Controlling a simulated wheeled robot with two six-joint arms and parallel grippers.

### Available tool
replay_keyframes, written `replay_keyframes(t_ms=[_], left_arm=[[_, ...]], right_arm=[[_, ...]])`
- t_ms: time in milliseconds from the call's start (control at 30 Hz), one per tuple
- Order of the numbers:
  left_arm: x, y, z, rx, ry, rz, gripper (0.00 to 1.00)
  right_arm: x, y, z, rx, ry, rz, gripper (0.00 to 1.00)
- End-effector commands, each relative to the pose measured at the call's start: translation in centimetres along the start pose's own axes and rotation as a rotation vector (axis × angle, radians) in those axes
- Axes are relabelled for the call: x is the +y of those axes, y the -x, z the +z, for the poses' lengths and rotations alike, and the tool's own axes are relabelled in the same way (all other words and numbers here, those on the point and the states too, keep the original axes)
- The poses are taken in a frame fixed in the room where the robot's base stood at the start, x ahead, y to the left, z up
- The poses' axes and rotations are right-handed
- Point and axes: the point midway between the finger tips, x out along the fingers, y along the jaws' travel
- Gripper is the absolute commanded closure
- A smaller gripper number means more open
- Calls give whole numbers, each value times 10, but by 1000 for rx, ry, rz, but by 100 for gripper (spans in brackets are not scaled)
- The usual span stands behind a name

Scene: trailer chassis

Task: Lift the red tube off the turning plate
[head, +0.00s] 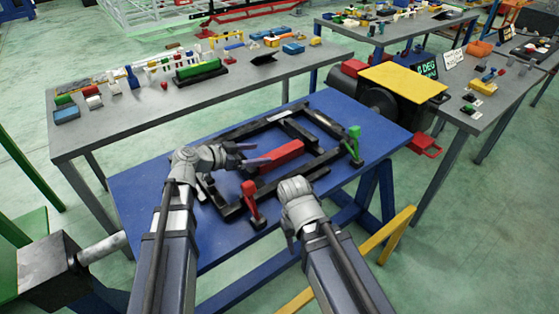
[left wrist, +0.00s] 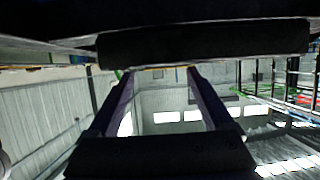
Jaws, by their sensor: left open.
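A red rectangular tube (head: 281,156) lies inside a black chassis frame (head: 235,140) on the blue tabletop (head: 150,195). I cannot tell which surface is the turning plate. My left gripper (head: 254,154) comes in from the left, with its purple fingers spread close to the tube's left end. Whether they touch the tube cannot be told. The left wrist view shows both fingers (left wrist: 158,100) apart and nothing between them, with a dark bar (left wrist: 200,42) across the top. My right arm is at the lower right; its fingers do not show.
A red clamp (head: 249,195) and a green clamp (head: 354,140) stand at the frame's near and right sides. A yellow-topped box (head: 403,82) with an angle display (head: 427,69) is at the right. A grey bench (head: 120,120) with several small parts runs behind.

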Motion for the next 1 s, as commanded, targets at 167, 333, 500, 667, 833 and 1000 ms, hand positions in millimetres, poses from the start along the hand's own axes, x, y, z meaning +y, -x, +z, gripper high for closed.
replay_keyframes(t_ms=[167,333,500,667,833,1000], left_arm=[[0,-18,1,0,0,0,15],[0,-19,0,0,1,0,15],[1,-28,2,0,0,2,15],[2,-51,6,0,-2,3,15],[2,-71,4,0,0,1,15],[2,-71,3,0,1,0,15]], right_arm=[[-1,-7,0,0,0,0,50],[-1,-7,0,0,0,0,50],[-1,-13,-1,0,0,0,50],[-2,-25,-2,0,0,0,50],[-3,-31,-2,0,0,0,50],[-3,-30,-2,0,0,0,50]])
